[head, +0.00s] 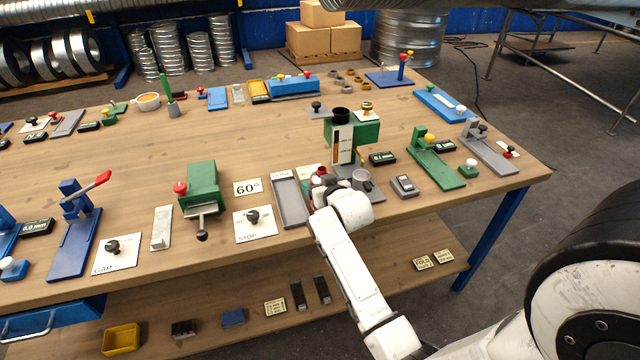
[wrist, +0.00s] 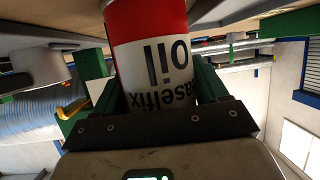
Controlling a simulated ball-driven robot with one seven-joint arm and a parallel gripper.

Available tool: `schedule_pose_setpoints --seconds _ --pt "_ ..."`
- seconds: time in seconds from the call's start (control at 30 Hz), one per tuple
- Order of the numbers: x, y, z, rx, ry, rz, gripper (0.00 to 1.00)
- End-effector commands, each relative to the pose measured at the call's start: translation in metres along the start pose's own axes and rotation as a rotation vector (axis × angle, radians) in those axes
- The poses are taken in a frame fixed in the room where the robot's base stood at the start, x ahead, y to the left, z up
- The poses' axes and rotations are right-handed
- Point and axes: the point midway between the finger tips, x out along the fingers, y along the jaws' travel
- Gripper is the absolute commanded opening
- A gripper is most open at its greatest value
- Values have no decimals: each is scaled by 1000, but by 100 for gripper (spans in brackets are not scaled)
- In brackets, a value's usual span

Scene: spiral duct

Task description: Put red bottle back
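The red bottle (wrist: 152,55) fills the middle of the wrist view. It has a red band and a white label with dark lettering including "oil", upside down in the picture. My gripper (wrist: 157,95) has one finger on each side of the bottle, and the fingers look closed against it. In the head view, my gripper (head: 322,184) is low over the front part of the wooden bench, just right of a grey tray. Only a small red part of the bottle (head: 321,171) shows there; my gripper hides the rest, so I cannot tell whether its base touches the bench.
The grey tray (head: 291,203) lies left of my gripper. A green device with a white scale (head: 343,145) stands behind it, and a grey metal cup (head: 363,180) is close on the right. A green vise (head: 203,185) is further left. The wooden bench (head: 240,130) has bare room in its middle.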

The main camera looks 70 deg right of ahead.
Motion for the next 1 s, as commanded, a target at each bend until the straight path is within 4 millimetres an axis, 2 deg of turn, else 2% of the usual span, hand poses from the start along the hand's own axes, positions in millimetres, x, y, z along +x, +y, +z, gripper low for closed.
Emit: schedule_pose_setpoints --seconds 0.03,0.2,0.57,0.73,1.0 --pt "0 0 0 0 0 0 78" --pt "0 0 0 0 0 0 94" --pt "-4 0 -3 0 0 0 95" --pt "-27 0 -2 -1 0 0 95" --pt "-80 0 -2 -2 0 0 95"
